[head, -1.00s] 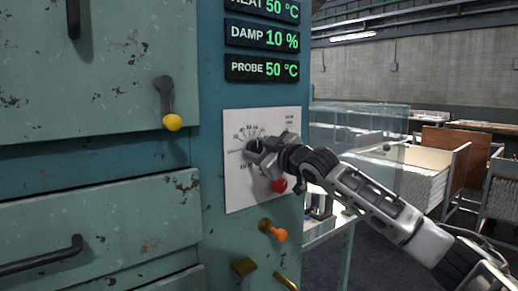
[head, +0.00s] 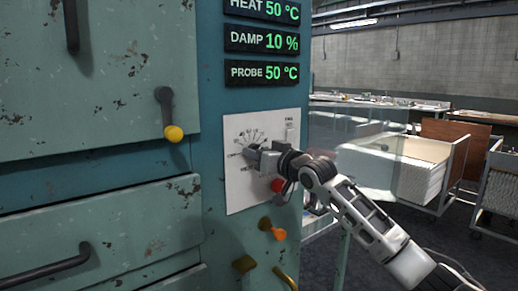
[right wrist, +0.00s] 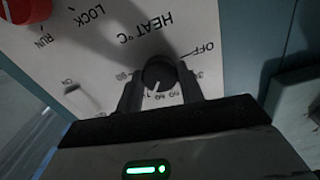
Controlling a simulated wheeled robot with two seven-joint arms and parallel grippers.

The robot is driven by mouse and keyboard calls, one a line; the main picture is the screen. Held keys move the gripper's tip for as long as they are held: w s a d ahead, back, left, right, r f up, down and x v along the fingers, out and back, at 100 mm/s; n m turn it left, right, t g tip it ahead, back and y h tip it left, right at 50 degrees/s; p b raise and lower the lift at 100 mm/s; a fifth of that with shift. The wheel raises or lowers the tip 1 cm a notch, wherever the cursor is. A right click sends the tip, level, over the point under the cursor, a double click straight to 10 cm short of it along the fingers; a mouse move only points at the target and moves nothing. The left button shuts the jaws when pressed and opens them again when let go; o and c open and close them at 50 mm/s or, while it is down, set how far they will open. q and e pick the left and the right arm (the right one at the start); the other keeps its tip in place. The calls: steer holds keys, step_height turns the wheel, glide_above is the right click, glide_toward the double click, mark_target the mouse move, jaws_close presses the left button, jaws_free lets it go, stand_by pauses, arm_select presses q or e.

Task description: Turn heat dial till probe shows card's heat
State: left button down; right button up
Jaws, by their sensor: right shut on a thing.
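The dark round heat dial (right wrist: 159,73) sits on a white plate (head: 240,190) marked HEAT °C, with OFF and numbers around it. My right gripper (head: 257,154) has its fingers on either side of the dial and is shut on it, as the right wrist view also shows. The dial's pale pointer line is towards the numbers on the gripper side; the exact number is too small to read. The heat display (head: 262,9) reads 50 °C and the probe display (head: 262,72) reads 50 °C. No card shows. My left gripper is out of view.
The damp display (head: 262,41) reads 10 %. A red knob (right wrist: 31,10) is by RUN and LOCK. An orange-tipped lever (head: 278,233) is below the plate, a yellow-tipped lever (head: 173,131) left. Carts (head: 425,170) stand at right.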

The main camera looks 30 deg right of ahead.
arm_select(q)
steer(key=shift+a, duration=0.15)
arm_select(e)
steer(key=shift+f+m, duration=0.1)
steer(key=shift+m, duration=0.3)
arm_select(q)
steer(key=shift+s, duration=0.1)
arm_select(e)
steer(key=o, duration=1)
arm_select(q)
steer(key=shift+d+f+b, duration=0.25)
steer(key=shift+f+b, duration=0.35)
steer(key=shift+b, duration=0.75)
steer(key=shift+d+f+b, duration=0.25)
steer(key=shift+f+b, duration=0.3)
steer(key=shift+b, duration=0.75)
arm_select(e)
steer(key=shift+s+d, duration=0.2)
steer(key=shift+s, duration=2.45)
steer(key=shift+s+d, duration=0.2)
steer(key=shift+s, duration=2.45)
steer(key=shift+s+d, duration=0.2)
steer(key=shift+s, duration=2.45)
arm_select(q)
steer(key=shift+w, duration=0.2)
